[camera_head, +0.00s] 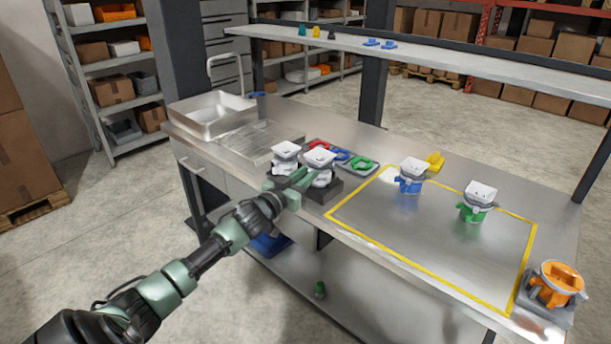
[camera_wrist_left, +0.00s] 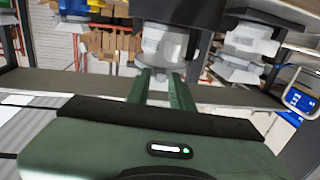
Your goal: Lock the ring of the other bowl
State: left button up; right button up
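Two white bowls stand side by side on dark bases near the middle of the bench: a left one (camera_head: 285,152) and a right one (camera_head: 320,158). Each sits on a white lower body; their rings are too small to make out. My left gripper (camera_head: 300,180) is at the front of the right bowl's lower body. In the left wrist view my gripper's green fingers (camera_wrist_left: 162,78) stand apart, pointing at a white body (camera_wrist_left: 163,48); contact is unclear. A second white body (camera_wrist_left: 245,45) is beside it. My right gripper is not in view.
A blue unit (camera_head: 410,180) and a green unit (camera_head: 475,212), both with white tops, stand on the yellow-outlined area. An orange unit (camera_head: 558,280) is at the right end. A tray of coloured rings (camera_head: 362,163) lies behind the bowls. A metal basin (camera_head: 212,115) is at left.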

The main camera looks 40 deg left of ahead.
pick_arm(q)
jog(key=s+b, duration=0.1)
jog(key=s, duration=0.6)
jog(key=shift+s+d, duration=0.2)
jog(key=shift+s, duration=0.2)
jog(key=shift+f, duration=0.1)
jog(key=s+d+f+g, duration=0.1)
jog(key=s+f+g, duration=0.3)
jog(key=f, duration=0.9)
jog(key=s+f+g+y, duration=0.1)
jog(key=s+f, duration=0.4)
jog(key=f, duration=0.8)
jog(key=s+d+f+g, duration=0.1)
jog(key=s+f+g, duration=0.3)
jog(key=f, duration=0.9)
jog(key=s+d+f+m+g, duration=0.1)
jog(key=s+d+f+g, duration=0.1)
jog(key=s+d+f, duration=0.5)
jog(key=s+d+f+g, duration=0.2)
jog(key=s+f, duration=0.7)
jog(key=s, duration=0.2)
jog(key=s+d+f+m+g+h, duration=0.1)
jog(key=s+d+f+g, duration=0.1)
jog(key=s+d, duration=0.4)
jog(key=s+d+f+m+g+h, duration=0.1)
jog(key=s+d+f, duration=0.4)
jog(key=s, duration=0.8)
jog(key=shift+s+d+f+g, duration=0.25)
jog(key=shift+s+d+g, duration=0.2)
jog(key=shift+d, duration=0.45)
